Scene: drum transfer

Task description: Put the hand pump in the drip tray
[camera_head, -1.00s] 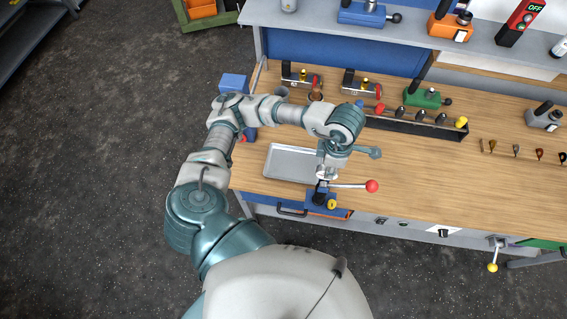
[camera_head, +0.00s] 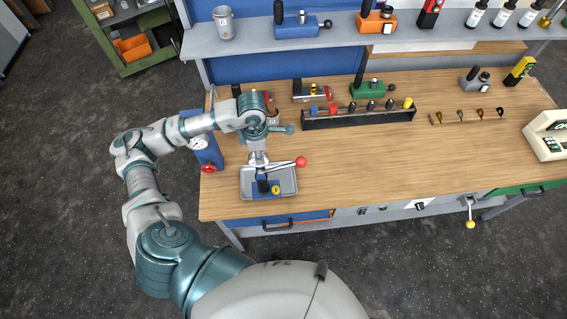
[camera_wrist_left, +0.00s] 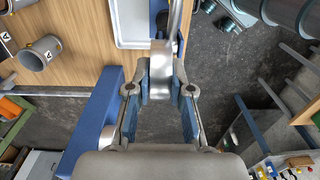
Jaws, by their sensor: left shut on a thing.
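The hand pump (camera_head: 264,188) has a blue base with a yellow round part and a lever ending in a red ball (camera_head: 301,162). The drip tray (camera_head: 291,190) is a shallow grey tray on the bench near its front left edge. My left gripper (camera_head: 258,160) is shut on the pump's upper part. The pump is upright, with its base within the tray's outline; I cannot tell whether it touches the tray floor. In the left wrist view the fingers close around a grey metal part (camera_wrist_left: 161,72), and the tray (camera_wrist_left: 131,22) shows beyond. My right gripper is out of view.
Valves and a dark rack (camera_head: 360,118) line the back of the bench. A shelf (camera_head: 345,42) runs above. The wooden top (camera_head: 400,160) right of the tray is clear.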

